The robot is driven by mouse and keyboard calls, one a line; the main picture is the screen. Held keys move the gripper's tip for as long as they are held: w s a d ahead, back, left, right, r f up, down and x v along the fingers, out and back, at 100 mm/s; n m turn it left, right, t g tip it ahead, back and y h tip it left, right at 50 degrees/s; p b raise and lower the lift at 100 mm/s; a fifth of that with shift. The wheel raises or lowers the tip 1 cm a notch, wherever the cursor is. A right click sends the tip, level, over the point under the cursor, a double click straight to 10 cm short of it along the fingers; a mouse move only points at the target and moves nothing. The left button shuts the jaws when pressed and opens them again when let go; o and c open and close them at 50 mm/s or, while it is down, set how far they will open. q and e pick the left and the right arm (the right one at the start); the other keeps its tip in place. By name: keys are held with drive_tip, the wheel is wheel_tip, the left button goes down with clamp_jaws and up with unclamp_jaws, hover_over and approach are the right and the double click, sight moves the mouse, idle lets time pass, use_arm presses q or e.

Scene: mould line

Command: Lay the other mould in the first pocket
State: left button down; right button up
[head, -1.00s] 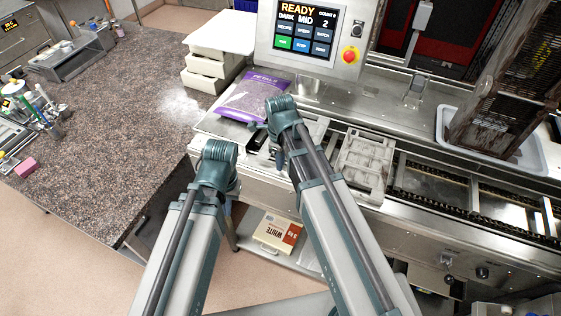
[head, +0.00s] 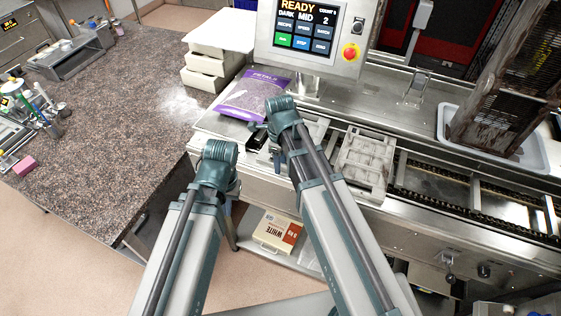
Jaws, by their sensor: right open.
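A pale grey mould (head: 365,162) with shallow cavities lies on the line at the left end of the chain track. A second pale, flat piece, which looks like another mould (head: 313,130), lies to its left on the steel deck, partly hidden behind my right arm. My right gripper (head: 262,142) shows only as dark parts beside my right arm, low over the deck, left of that piece. It is open, and I see nothing between its jaws. My left gripper is hidden behind its own arm. I cannot tell which pocket counts as the first.
A purple bag (head: 252,96) lies on the deck behind my arms. A control panel (head: 306,38) stands behind it. A grey tray (head: 530,155) with a dark rack (head: 495,100) is at the right. The chain track (head: 450,200) right of the pale mould is clear.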

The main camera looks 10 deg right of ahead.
drive_tip(key=shift+r, duration=0.15)
wheel_tip(320, 180, up, 14)
drive_tip(key=p, duration=1.3)
drive_tip(key=shift+f+p, duration=0.2)
drive_tip(key=shift+p, duration=0.2)
drive_tip(key=shift+s+a, duration=0.1)
drive_tip(key=s+a+f+n+b, duration=0.2)
drive_tip(key=s+f+n+b, duration=0.2)
drive_tip(key=f+n+b, duration=0.3)
drive_tip(key=s+a+f+n+b, duration=0.2)
drive_tip(key=s+f+n+b, duration=0.2)
drive_tip(key=n, duration=0.8)
drive_tip(key=s+a+f+n+h+b, duration=0.1)
drive_tip(key=s+f+n+b, duration=0.4)
drive_tip(key=f+n+b, duration=0.4)
drive_tip(key=shift+a+f+n+b, duration=0.3)
drive_tip(key=shift+a+f+b, duration=0.05)
drive_tip(key=shift+a+b, duration=0.05)
drive_tip(key=shift+c, duration=0.2)
